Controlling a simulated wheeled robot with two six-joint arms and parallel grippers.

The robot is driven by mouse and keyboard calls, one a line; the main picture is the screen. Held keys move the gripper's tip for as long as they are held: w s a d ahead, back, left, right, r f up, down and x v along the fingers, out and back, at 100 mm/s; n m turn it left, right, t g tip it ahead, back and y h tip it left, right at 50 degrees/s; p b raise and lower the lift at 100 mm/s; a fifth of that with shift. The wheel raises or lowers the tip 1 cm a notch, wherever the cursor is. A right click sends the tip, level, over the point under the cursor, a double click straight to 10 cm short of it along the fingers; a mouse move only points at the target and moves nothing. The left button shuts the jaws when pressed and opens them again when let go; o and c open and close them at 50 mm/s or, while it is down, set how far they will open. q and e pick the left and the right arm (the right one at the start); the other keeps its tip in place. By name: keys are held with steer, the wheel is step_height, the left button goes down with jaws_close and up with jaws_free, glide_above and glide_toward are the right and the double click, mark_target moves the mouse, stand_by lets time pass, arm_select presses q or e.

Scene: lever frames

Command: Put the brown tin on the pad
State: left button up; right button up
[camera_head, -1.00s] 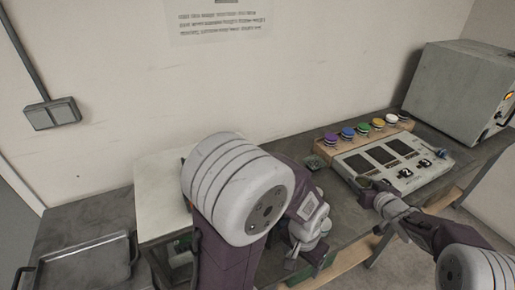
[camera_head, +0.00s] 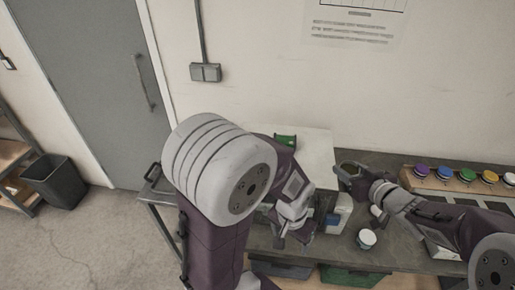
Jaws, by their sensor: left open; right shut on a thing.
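My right gripper (camera_head: 352,178) reaches in from the right over the back of the grey bench. It is shut on a small dark thing that looks like the brown tin, mostly hidden by the fingers. A small greenish-dark patch (camera_head: 347,167) shows at its fingertips; I cannot tell whether it is the pad or part of something else. My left gripper (camera_head: 281,236) is open and points down near the bench's front, left of a blue and white box (camera_head: 341,213). I cannot clearly make out the pad.
A white cup-like pot (camera_head: 366,239) stands near the front edge. A pale board (camera_head: 318,150) and a green object (camera_head: 285,140) lie at the back. Coloured round knobs (camera_head: 443,173) line the right. A green bin (camera_head: 352,277) is below. A black waste bin (camera_head: 55,181) stands far left.

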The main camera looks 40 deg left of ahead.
step_height(320, 180, up, 4)
steer(key=shift+r+p, duration=0.1)
steer(key=shift+p, duration=0.45)
steer(key=shift+w+a+r, duration=0.1)
steer(key=shift+w+r, duration=0.05)
steer(key=shift+r, duration=0.05)
steer(key=shift+w+a+f, duration=0.1)
steer(key=shift+f, duration=0.05)
glide_above(316, 167)
step_height(316, 167, down, 7)
steer(key=shift+w, duration=0.1)
steer(key=shift+f, duration=0.25)
step_height(316, 167, down, 3)
steer(key=shift+r+p, duration=0.1)
steer(key=shift+p, duration=0.35)
arm_select(q)
steer(key=r, duration=0.2)
steer(key=shift+w+a+r, duration=0.1)
steer(key=shift+a+r, duration=0.1)
steer(key=shift+r, duration=0.2)
arm_select(e)
steer(key=shift+f, duration=0.4)
